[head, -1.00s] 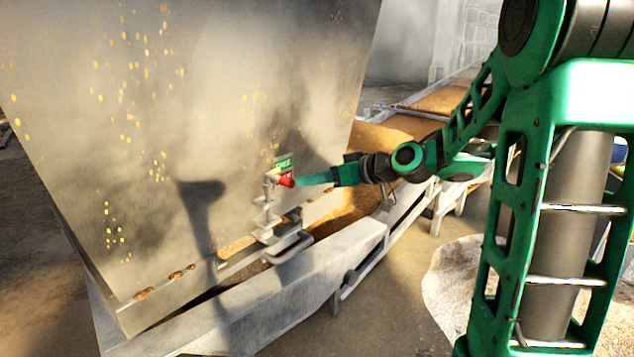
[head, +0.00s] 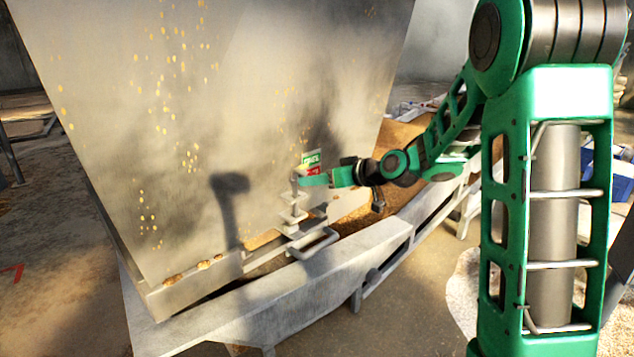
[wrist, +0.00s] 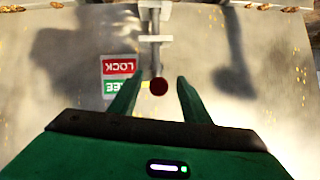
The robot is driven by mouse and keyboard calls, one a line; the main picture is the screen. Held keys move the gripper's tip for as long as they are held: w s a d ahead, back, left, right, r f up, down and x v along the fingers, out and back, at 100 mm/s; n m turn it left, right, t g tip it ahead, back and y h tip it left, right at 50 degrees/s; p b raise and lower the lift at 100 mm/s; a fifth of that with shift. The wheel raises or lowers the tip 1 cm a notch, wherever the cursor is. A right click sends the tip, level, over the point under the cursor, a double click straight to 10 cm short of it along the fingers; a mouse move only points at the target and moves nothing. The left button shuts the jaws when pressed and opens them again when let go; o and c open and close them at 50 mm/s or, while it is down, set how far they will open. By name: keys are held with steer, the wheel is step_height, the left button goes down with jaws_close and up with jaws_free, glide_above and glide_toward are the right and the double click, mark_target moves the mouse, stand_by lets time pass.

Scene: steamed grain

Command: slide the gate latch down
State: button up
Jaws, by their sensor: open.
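The gate latch (head: 292,212) is a pale upright rod with brackets on the front of the large metal hopper. Its round red knob (wrist: 159,86) shows in the wrist view, at the end of the rod (wrist: 155,55). My gripper (wrist: 158,82) is open, with one finger on each side of the knob and a gap on both sides. In the head view my gripper (head: 311,181) is at the top of the latch and hides the knob. A green FREE label (wrist: 119,89) and a red LOCK label (wrist: 119,66) are beside the latch, upside down in the wrist view; the knob is level with FREE.
The hopper wall (head: 200,110) stands close behind the latch. A looped bar (head: 316,245) sticks out below it, above a pale chute frame (head: 300,285). Grain (head: 395,140) lies on the conveyor behind. Open floor is at the left.

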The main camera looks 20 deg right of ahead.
jaws_close()
steer(key=shift+f, duration=2.05)
stand_by(0.4)
jaws_free()
steer(key=shift+r, duration=0.1)
